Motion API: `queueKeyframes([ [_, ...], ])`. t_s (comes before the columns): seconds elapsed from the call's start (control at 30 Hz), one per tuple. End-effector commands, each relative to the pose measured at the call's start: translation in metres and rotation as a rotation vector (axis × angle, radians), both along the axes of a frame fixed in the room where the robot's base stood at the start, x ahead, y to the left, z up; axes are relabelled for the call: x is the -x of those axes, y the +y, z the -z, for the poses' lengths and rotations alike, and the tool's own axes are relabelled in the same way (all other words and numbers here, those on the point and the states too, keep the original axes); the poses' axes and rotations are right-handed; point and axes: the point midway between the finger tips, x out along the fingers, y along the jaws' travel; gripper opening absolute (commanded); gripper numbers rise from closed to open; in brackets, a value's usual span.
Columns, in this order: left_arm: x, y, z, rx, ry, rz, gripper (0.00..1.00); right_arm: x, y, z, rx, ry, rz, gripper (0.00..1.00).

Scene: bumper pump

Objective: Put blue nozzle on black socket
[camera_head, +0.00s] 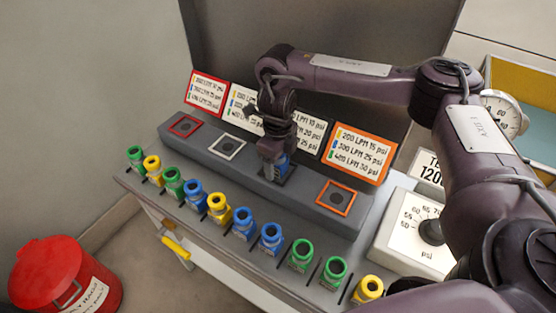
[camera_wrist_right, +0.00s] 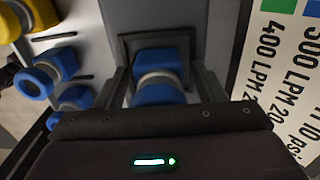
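My right gripper (camera_head: 277,158) points down at the black socket (camera_wrist_right: 125,48), a black square frame on the grey raised ledge. A blue nozzle (camera_wrist_right: 158,62) with a pale band stands between its fingers, within the black frame. In the right wrist view the fingers (camera_wrist_right: 160,84) are on both sides of the nozzle, with what looks like a narrow gap at each side. In the head view only a little of this nozzle (camera_head: 282,167) shows below the gripper. Whether it is fully seated is hidden. My left gripper is not in view.
A row of green, yellow and blue nozzles (camera_head: 218,206) stands along the front. Red (camera_head: 185,125), white (camera_head: 227,147) and orange (camera_head: 337,197) socket frames share the ledge. Label boards stand behind. A psi dial (camera_head: 415,232) is at right, a red bin (camera_head: 50,275) at lower left.

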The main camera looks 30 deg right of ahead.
Motion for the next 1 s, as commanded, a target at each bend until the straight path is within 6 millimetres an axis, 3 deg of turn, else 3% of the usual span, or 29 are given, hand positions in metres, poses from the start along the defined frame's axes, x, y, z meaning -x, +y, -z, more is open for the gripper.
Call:
queueKeyframes([
  [0.37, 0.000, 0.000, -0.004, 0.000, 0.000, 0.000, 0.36, -0.001, 0.000, -0.009, 0.001, -0.002, -0.001, 0.63],
  [0.8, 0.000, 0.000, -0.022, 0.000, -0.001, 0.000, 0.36, -0.001, 0.000, -0.092, 0.001, -0.005, -0.002, 0.63],
  [1.0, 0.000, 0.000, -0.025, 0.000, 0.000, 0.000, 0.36, -0.001, 0.000, -0.117, 0.002, -0.003, -0.002, 0.63],
])
